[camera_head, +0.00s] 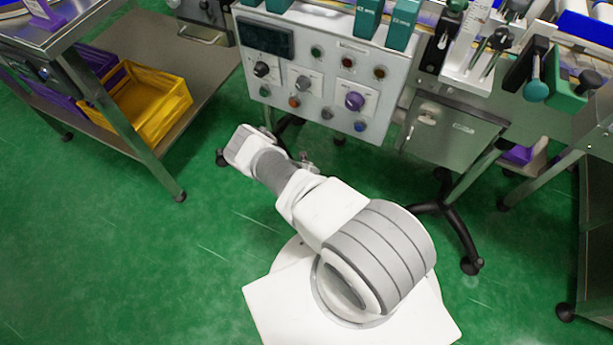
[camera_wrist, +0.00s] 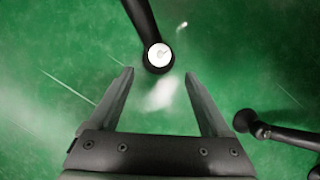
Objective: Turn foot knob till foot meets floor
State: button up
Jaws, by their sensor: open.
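In the wrist view, a black leg (camera_wrist: 142,18) comes down from the top edge and ends in a dark round foot (camera_wrist: 154,69). A pale round knob (camera_wrist: 160,54) sits at the leg's end, above the foot. My gripper (camera_wrist: 159,75) is open and empty, with its fingertips to the left and right of the foot's lower edge. The fingers appear apart from the knob. Whether the foot touches the floor cannot be told. In the head view, my arm reaches toward the machine stand and hides much of this area.
A control panel (camera_head: 325,70) with knobs stands above the arm's end. A steel cart (camera_head: 205,75) with a yellow bin (camera_head: 150,100) is at left. Another black stand leg (camera_head: 455,225) is at right, and further dark legs (camera_wrist: 285,132) show in the wrist view. The green floor (camera_head: 130,250) is clear at lower left.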

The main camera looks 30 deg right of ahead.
jog(key=p+v, duration=0.3)
jog(key=v, duration=0.5)
jog(key=shift+r, duration=0.3)
jog(key=shift+s, duration=0.15)
